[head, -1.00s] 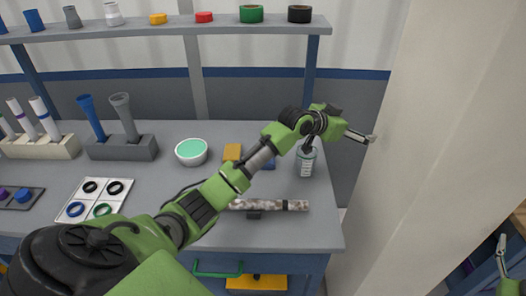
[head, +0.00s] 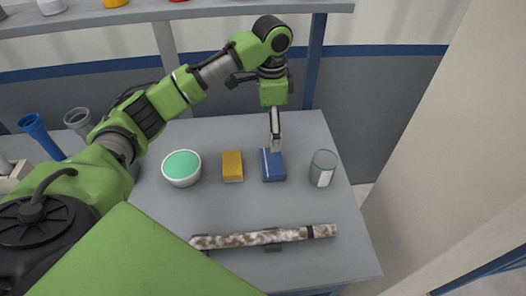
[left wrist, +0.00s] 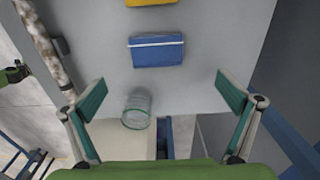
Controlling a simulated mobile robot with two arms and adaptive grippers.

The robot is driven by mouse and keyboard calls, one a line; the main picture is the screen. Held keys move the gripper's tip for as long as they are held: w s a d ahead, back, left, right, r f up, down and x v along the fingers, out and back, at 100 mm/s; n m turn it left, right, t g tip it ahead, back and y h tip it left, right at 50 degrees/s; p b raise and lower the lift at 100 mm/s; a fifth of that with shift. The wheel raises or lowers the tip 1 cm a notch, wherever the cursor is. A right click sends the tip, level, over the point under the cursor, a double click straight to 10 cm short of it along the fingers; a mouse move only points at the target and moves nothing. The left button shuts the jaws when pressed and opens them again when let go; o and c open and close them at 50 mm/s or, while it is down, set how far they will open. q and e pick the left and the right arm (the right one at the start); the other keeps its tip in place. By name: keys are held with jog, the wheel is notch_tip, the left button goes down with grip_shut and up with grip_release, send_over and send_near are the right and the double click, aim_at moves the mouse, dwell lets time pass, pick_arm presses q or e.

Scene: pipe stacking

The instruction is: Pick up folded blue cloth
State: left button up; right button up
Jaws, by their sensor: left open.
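The folded blue cloth (head: 272,166) lies flat on the grey table, with a pale stripe across it. It also shows in the left wrist view (left wrist: 157,53), at top centre. My left gripper (head: 276,148) points down just over the cloth's far edge in the head view. In the left wrist view my left gripper (left wrist: 163,96) is open and empty, its fingers wide apart with the cloth beyond them. The gripper appears to be above the cloth and not touching it. My right gripper is not clearly seen.
A yellow block (head: 232,166) lies left of the cloth, and a clear jar (head: 323,168) stands close on its right. A white bowl with a green top (head: 182,168) is farther left. A mottled pipe (head: 265,237) lies in front. A shelf (head: 180,12) stands behind.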

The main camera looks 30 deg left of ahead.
pick_arm(q)
send_over(272, 161)
jog(key=f, duration=0.5)
jog(key=a+f, duration=0.1)
jog(key=f, duration=0.2)
jog(key=shift+f+p, duration=0.1)
jog(key=shift+p, duration=0.25)
jog(key=f, duration=0.2)
jog(key=d+f+p, duration=0.1)
jog(key=f, duration=0.1)
jog(key=shift+d+f, duration=0.1)
jog(key=shift+f, duration=0.6)
jog(key=c, duration=1.2)
pick_arm(e)
jog(key=shift+s+r, duration=0.4)
jog(key=shift+r, duration=0.4)
